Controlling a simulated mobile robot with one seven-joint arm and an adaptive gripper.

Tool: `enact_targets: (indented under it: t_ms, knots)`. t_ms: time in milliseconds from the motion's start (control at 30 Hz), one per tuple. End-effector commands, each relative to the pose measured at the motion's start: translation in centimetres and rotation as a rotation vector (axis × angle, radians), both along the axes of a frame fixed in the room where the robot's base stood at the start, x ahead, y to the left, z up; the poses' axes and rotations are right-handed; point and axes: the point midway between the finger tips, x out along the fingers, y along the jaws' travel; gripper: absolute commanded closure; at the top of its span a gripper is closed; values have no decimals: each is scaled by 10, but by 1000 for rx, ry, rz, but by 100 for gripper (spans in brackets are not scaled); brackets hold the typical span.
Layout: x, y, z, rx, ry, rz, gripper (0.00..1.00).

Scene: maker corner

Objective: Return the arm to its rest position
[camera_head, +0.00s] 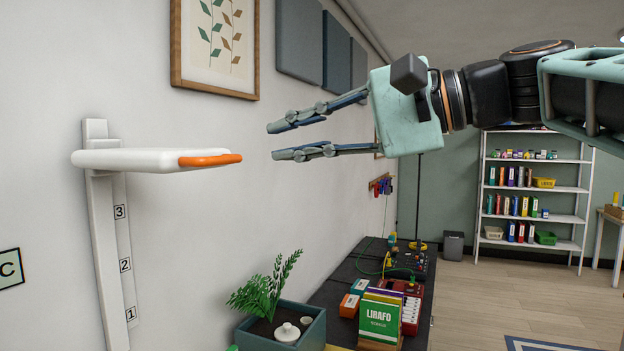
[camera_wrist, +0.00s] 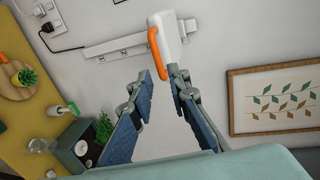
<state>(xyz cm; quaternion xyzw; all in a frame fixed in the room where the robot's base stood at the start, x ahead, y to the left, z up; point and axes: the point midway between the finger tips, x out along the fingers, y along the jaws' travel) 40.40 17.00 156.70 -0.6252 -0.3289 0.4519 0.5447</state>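My gripper (camera_head: 271,141) reaches in from the right in the head view, fingers pointing left at the wall. Its two fingers are apart with nothing between them. A white lever arm (camera_head: 135,160) with an orange end (camera_head: 210,160) sticks out level from a white wall rail (camera_head: 104,245) marked 1, 2 and 3, standing above the 3. The orange end is left of my fingertips, with a gap between. In the wrist view, the orange end (camera_wrist: 154,54) and white lever (camera_wrist: 167,40) show just beyond the fingertips (camera_wrist: 160,72).
A framed leaf picture (camera_head: 215,45) hangs on the wall above. A shelf (camera_head: 530,190) stands at the back right. Open floor lies to the right.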

Motion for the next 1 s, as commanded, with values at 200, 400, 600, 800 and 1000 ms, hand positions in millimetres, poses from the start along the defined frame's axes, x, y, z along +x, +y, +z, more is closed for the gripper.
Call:
enact_targets:
  t_ms: [200, 400, 600, 800, 1000]
  knots:
    - [-3, -10, -36, -95, 10, -41, 84]
    - [-24, -42, -147, -424, 4, -114, 84]
    - [-64, -91, -259, -845, -51, -116, 84]
    - [-100, -143, -334, -1210, -112, -56, 84]
    - [-115, -168, -361, -1371, -144, -10, 84]
